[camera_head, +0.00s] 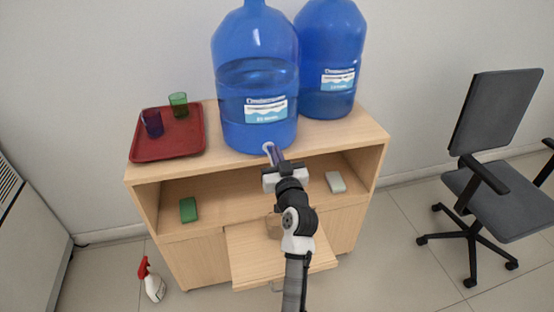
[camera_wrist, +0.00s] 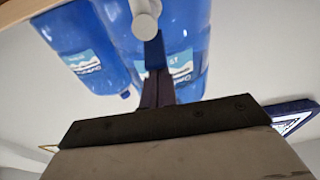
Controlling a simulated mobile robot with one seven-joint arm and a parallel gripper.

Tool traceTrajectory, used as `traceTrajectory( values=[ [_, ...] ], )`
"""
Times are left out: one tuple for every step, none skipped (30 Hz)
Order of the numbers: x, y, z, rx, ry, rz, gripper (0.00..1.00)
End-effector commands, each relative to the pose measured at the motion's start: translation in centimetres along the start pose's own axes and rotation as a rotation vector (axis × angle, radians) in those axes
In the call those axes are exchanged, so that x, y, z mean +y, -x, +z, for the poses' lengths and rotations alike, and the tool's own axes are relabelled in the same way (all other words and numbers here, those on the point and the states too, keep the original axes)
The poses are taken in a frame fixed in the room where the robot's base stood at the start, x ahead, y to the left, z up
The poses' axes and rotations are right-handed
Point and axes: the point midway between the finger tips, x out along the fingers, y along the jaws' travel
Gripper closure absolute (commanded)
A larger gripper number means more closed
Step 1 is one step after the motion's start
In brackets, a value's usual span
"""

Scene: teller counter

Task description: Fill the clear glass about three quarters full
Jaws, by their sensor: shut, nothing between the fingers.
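The front blue water bottle (camera_head: 257,100) stands on the cabinet top. It is partly filled and has a white tap (camera_head: 267,146) low on its front; the tap also shows in the wrist view (camera_wrist: 146,18). My gripper (camera_head: 273,155) is shut and empty, its fingertips right at the tap; I cannot tell whether they touch it. The fingers show in the wrist view (camera_wrist: 156,72). A see-through vessel, likely the clear glass (camera_head: 272,226), stands on the pulled-out board (camera_head: 247,262) below, partly hidden by my arm. I cannot make out its water level.
A second blue bottle (camera_head: 330,60) stands behind right. A red tray (camera_head: 185,141) at left holds a purple glass (camera_head: 152,123) and a green glass (camera_head: 179,105). The shelf holds a green block (camera_head: 188,210) and a pale block (camera_head: 335,182). A spray bottle (camera_head: 153,286) and office chair (camera_head: 498,150) stand on the floor.

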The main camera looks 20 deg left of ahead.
Motion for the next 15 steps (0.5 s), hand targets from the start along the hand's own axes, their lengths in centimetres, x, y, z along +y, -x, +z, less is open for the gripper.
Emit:
traceTrajectory(
  values=[
    [0.12,0.19,0.94,0.016,0.001,0.002,1.00],
    [0.14,0.23,0.99,0.025,0.001,0.003,1.00],
    [0.13,0.28,1.06,0.036,0.001,0.002,1.00],
    [0.10,0.32,1.13,0.044,0.001,0.002,1.00],
    [0.07,0.35,1.20,0.052,0.001,0.001,1.00],
    [0.07,0.39,1.28,0.063,0.001,0.001,1.00],
    [0.09,0.43,1.34,0.072,0.001,0.001,1.00],
    [0.11,0.46,1.40,0.080,0.001,0.002,1.00],
    [0.12,0.49,1.46,0.092,0.001,0.002,1.00],
    [0.09,0.52,1.52,0.100,0.001,0.001,1.00],
    [0.07,0.54,1.58,0.108,0.000,0.001,1.00],
    [0.05,0.58,1.67,0.120,0.000,0.001,1.00],
    [0.07,0.62,1.73,0.128,0.001,0.001,1.00],
    [0.09,0.65,1.78,0.137,0.001,0.001,1.00],
    [0.12,0.70,1.84,0.148,0.001,0.002,1.00]
  ],
)
